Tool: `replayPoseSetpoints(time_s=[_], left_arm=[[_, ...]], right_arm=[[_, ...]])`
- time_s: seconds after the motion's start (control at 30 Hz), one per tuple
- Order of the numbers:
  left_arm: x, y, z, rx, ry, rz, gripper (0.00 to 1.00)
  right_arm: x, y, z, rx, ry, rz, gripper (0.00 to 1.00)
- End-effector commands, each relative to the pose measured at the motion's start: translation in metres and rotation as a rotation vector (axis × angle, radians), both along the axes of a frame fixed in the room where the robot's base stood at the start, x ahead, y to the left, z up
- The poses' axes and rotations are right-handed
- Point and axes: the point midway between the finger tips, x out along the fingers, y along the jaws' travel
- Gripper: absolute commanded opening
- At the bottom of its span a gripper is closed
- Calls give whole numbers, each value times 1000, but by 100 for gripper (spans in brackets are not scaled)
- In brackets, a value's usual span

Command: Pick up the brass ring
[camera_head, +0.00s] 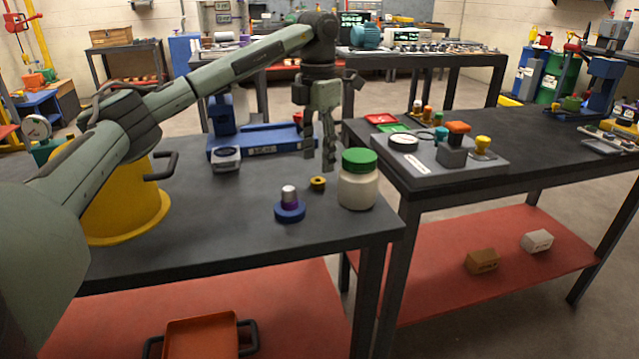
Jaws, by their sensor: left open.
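The brass ring (318,184) is a small golden ring with a dark centre, lying on the dark workbench (250,240) near its right side. It sits between a white jar with a green lid (358,190) and a blue-based part with a silver top (290,207). My left gripper (325,162) points down above and slightly behind the ring, apart from it. It is open and nothing shows between its fingers. The arm comes in from the left, high over the bench. My right gripper is not in view.
A yellow container (130,215) stands at the bench's left, and a blue fixture (270,140) at its back. A second table at the right holds a grey board (475,170) with several coloured parts. An orange tray (203,336) sits on the lower shelf. The bench's front middle is clear.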

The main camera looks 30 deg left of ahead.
Motion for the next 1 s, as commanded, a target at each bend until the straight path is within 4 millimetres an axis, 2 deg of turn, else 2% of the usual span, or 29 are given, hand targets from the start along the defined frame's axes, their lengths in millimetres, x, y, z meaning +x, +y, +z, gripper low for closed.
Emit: replayPoseSetpoints(time_s=[0.2, 0.3, 0.6, 1.0], left_arm=[[2, -3, -33, 0, 2, 0, 51], [2, -4, -43, -1, 0, 0, 51], [3, -4, -47, -1, -1, 0, 50], [3, -4, -47, -2, -1, 0, 0]], right_arm=[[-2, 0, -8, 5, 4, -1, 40], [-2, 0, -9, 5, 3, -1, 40], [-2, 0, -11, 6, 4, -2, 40], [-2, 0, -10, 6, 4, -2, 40]])
